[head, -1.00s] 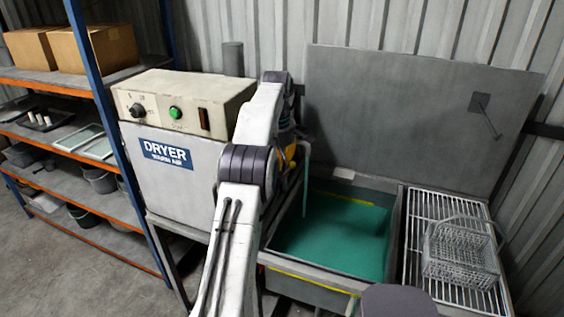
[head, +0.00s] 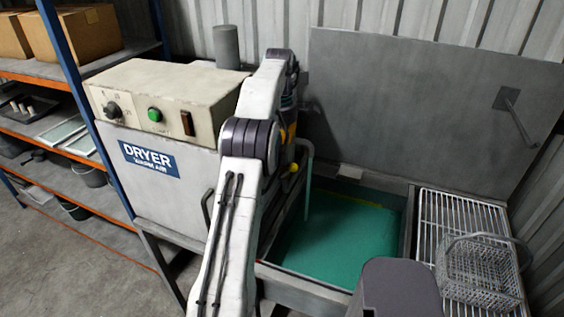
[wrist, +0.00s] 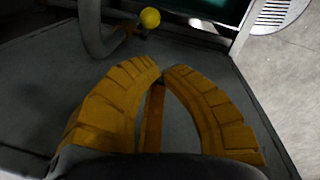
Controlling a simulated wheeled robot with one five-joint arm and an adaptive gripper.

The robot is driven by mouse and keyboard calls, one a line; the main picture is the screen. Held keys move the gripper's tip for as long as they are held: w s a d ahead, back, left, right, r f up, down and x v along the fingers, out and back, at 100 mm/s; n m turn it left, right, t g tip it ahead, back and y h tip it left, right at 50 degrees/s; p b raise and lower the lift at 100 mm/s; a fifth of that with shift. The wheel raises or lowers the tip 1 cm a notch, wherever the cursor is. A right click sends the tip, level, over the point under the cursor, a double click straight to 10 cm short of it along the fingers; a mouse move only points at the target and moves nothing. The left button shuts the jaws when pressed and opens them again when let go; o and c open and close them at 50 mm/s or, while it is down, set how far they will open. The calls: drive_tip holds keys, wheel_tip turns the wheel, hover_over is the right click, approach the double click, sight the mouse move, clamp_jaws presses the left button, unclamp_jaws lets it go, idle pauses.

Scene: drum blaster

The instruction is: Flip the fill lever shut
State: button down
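The fill lever shows as a yellow knob (wrist: 150,17) on a short stem near the top of the wrist view, beside a curved grey pipe (wrist: 95,30). In the head view the yellow knob (head: 293,168) sits just right of my arm, by the pipe (head: 308,165) over the tank. My gripper (wrist: 163,74) has yellow-orange ribbed fingers whose tips nearly meet, apart from the knob and below it in the wrist view. An orange-brown strip shows between the fingers; I cannot tell what it is. In the head view my arm hides most of the gripper.
The tank (head: 345,235) holds green liquid. A dryer box (head: 165,165) stands to the left, with shelving (head: 55,130) beyond it. A raised grey lid (head: 410,110) stands behind the tank. A wire basket (head: 482,270) sits on a rack (head: 435,215) at right.

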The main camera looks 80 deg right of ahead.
drive_tip(key=p, duration=0.2)
approach(287, 173)
drive_tip(key=shift+w+a+f, duration=0.15)
drive_tip(key=shift+w+f, duration=0.1)
drive_tip(key=shift+f, duration=0.65)
drive_tip(key=shift+w+a+f, duration=0.2)
drive_tip(key=shift+f, duration=0.7)
drive_tip(key=shift+w+a+f, duration=0.15)
drive_tip(key=shift+w+f, duration=0.1)
drive_tip(key=shift+f, duration=0.6)
drive_tip(key=shift+s+a+f+b, duration=0.1)
drive_tip(key=shift+s+a+b, duration=0.1)
drive_tip(key=shift+b, duration=0.25)
